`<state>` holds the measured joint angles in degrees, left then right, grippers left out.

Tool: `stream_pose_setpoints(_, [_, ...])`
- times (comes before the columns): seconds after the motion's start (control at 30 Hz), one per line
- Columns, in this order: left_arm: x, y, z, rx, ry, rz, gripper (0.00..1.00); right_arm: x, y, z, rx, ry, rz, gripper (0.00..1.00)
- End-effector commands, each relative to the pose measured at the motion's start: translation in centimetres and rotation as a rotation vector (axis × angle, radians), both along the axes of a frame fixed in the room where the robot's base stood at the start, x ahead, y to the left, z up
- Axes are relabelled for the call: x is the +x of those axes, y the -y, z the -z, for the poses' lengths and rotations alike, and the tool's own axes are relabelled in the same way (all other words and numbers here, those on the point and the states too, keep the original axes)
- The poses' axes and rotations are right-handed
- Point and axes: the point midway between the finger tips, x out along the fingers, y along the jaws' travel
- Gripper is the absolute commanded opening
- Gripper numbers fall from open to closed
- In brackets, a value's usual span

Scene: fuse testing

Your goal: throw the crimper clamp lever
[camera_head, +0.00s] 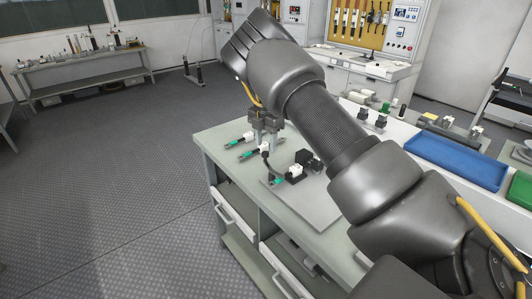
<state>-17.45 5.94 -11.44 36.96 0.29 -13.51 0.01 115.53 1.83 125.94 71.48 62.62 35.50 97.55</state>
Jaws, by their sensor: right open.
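My right gripper (264,128) hangs over the bench top (208,143), fingers pointing down. Its jaws are open. Just below and in front of it, a thin dark upright piece with a dark knob (265,153) stands over a grey plate (310,203); it looks like the crimper clamp lever, but it is too small to be sure. A small black and white fixture (294,173) with a teal-ended part (276,182) sits beside it on the plate. I cannot tell whether the fingers touch the lever. My left gripper is out of view.
Two white and teal connectors (240,141) lie on the bench left of the gripper. My right arm hides part of the bench. A blue tray (455,163) and several small black parts stand to the right. The floor left of the bench is clear.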

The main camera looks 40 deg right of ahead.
Motion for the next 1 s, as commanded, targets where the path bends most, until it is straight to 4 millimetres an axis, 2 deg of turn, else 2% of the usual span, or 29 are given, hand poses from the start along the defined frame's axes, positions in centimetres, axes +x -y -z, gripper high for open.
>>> stream_pose_setpoints(0.1, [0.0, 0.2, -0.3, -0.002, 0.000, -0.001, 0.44, -0.1, 0.0, 2.0, 0.000, -0.002, -0.001, 0.44])
stream_pose_setpoints(0.3, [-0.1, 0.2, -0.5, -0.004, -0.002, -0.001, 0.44, 0.0, 0.0, 4.1, 0.000, -0.001, -0.002, 0.44])
stream_pose_setpoints(0.67, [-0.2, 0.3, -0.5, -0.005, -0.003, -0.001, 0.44, 0.0, 0.0, 4.6, -0.001, 0.001, -0.001, 0.44])
stream_pose_setpoints(1.0, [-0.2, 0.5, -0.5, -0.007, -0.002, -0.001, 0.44, 0.0, 0.0, 4.6, -0.001, 0.001, -0.002, 0.01])
